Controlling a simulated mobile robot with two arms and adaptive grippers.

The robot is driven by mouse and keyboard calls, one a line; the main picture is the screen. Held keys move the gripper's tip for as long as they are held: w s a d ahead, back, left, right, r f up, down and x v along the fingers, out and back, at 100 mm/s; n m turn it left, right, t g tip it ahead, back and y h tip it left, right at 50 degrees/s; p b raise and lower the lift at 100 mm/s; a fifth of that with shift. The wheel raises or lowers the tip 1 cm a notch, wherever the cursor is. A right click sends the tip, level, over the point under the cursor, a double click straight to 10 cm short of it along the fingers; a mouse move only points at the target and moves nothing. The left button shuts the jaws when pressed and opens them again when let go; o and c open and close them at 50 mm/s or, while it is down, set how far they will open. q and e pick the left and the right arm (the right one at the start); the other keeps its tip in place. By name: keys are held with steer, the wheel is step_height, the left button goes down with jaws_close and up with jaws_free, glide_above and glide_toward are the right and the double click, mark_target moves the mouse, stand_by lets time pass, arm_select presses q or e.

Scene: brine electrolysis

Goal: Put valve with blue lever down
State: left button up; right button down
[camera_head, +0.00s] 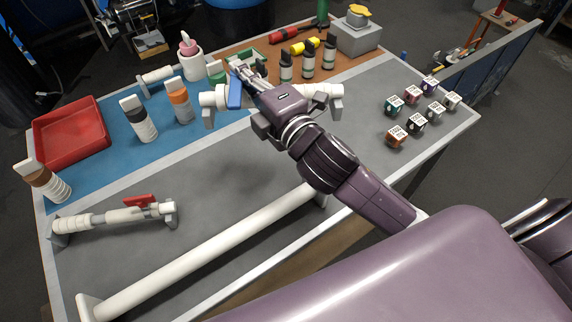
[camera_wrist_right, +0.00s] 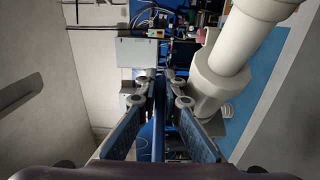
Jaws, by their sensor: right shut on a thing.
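The valve with the blue lever (camera_head: 234,92) is a white pipe piece (camera_head: 213,98) at the table's back middle in the head view. Its far white end (camera_head: 325,90) shows right of my arm, and my gripper and forearm hide its middle. Grey brackets (camera_head: 337,108) show at its ends; I cannot tell whether it rests in them or is just above. My right gripper (camera_head: 245,80) is shut on the blue lever. In the right wrist view, the lever (camera_wrist_right: 158,115) stands between the fingers, with the white pipe (camera_wrist_right: 222,70) to the right. My left gripper is not in view.
A red-lever valve (camera_head: 110,217) lies on brackets at the left front, behind a long white pipe (camera_head: 210,247). A red tray (camera_head: 72,135) and several bottles (camera_head: 180,105) stand left. Small labelled cubes (camera_head: 412,95) sit right. Grey table surface (camera_head: 210,180) is clear in the middle.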

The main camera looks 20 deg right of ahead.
mark_target(226, 93)
steer(key=shift+n+y, duration=0.7)
steer(key=shift+y, duration=0.2)
steer(key=a+r, duration=0.1)
steer(key=w+a+r, duration=0.1)
steer(key=r, duration=0.1)
steer(key=shift+w+a+r+b, duration=0.1)
steer(key=shift+w+a+b, duration=0.1)
steer(key=shift+a+b, duration=0.2)
steer(key=shift+w+a+g, duration=0.1)
steer(key=shift+a+g, duration=0.05)
steer(key=shift+g, duration=0.15)
step_height(226, 93, down, 8)
steer(key=shift+a+f+b, duration=0.1)
steer(key=shift+a+b, duration=0.05)
steer(key=shift+b, duration=0.4)
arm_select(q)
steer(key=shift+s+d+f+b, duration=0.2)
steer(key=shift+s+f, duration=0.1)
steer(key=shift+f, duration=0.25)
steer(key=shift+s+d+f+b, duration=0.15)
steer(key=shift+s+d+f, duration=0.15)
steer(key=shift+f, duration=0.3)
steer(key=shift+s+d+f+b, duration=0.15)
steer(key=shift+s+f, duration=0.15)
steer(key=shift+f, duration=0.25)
arm_select(e)
step_height(226, 93, down, 12)
steer(key=shift+r, duration=0.25)
